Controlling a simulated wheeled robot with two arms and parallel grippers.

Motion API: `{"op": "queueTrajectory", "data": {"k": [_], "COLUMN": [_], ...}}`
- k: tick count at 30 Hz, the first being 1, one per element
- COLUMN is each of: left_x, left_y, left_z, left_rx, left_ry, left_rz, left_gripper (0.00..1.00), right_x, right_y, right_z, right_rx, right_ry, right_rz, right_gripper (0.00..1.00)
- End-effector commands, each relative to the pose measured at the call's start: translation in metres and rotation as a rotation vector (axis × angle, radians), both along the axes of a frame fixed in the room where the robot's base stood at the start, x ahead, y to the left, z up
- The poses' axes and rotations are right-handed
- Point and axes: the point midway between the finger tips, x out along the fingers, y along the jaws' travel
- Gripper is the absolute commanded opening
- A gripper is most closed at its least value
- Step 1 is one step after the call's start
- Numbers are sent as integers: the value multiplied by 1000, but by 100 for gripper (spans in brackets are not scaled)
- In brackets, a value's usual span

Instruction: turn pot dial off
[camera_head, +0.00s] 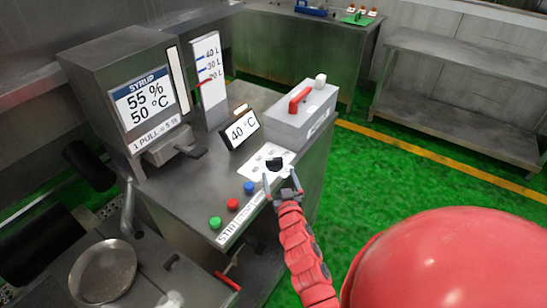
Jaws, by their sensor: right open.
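The dial is a small black knob (273,164) on a white marked plate (257,160) on top of the metal cabinet. My right gripper (269,178) comes up from below and is open, with its fingertips just at the near side of the knob. Whether the fingers touch the knob cannot be told. The knob's exact pointing is too small to read. My left gripper is not in view.
A "40 °C" display (243,128) stands behind the plate. Blue (249,187), red (232,204) and green (215,222) buttons line the front edge. A syrup dispenser (130,95) stands left, and a grey box with a red handle (299,100) stands behind.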

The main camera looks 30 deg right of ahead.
Motion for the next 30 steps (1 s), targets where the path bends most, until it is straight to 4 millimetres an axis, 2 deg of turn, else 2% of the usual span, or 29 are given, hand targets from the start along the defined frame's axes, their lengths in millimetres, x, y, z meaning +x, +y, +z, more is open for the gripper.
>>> {"op": "queueTrajectory", "data": {"k": [1, 9, 15, 27, 30], "left_x": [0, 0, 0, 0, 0], "left_y": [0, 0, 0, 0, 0], "left_z": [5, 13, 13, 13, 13], "left_rx": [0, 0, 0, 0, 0], "left_ry": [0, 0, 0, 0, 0], "left_rz": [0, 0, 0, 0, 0], "left_gripper": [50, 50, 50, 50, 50], "right_x": [10, 52, 70, 76, 76], "right_y": [-5, -21, -30, -31, -31], "right_z": [5, 4, 2, 1, 1], "right_rx": [-2, -1, 0, -2, -2], "right_ry": [-5, -5, -3, -2, -2], "right_rz": [-1, 2, -1, 1, 1], "right_gripper": [100, 100, 100, 100, 84]}}
